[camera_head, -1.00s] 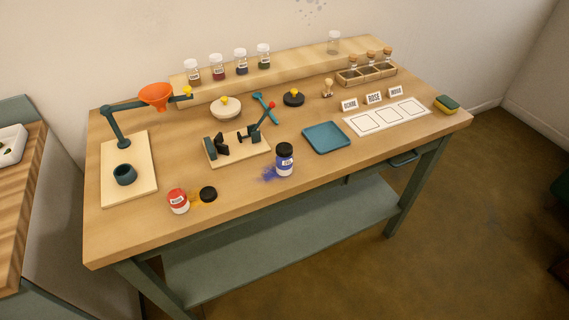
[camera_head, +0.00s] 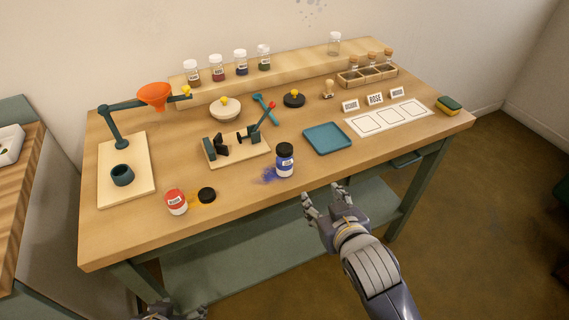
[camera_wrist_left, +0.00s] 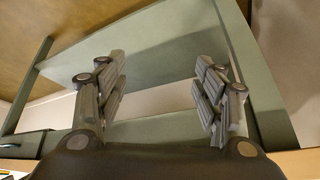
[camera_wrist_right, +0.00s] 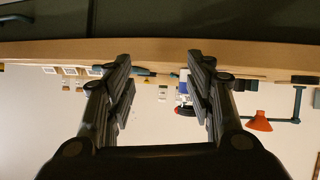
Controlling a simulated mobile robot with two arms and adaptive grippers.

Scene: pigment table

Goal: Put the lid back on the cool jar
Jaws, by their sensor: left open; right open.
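A blue jar (camera_head: 285,167) with a white label stands upright near the table's front edge; its top is dark, and blue powder lies beside it. A red jar (camera_head: 176,203) with a white label stands to its left. My right gripper (camera_head: 325,192) is open and empty, in front of the table edge, right of the blue jar. My left gripper (camera_wrist_left: 160,62) is open and empty, facing the table's lower frame; only its tip shows at the bottom of the head view.
A blue tray (camera_head: 327,139) and a clamp stand on a board (camera_head: 237,152) lie behind the jars. A mortar cup (camera_head: 122,175) and orange funnel (camera_head: 154,96) are at left. A white card sheet (camera_head: 389,117) is at right. The front edge right of the blue jar is clear.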

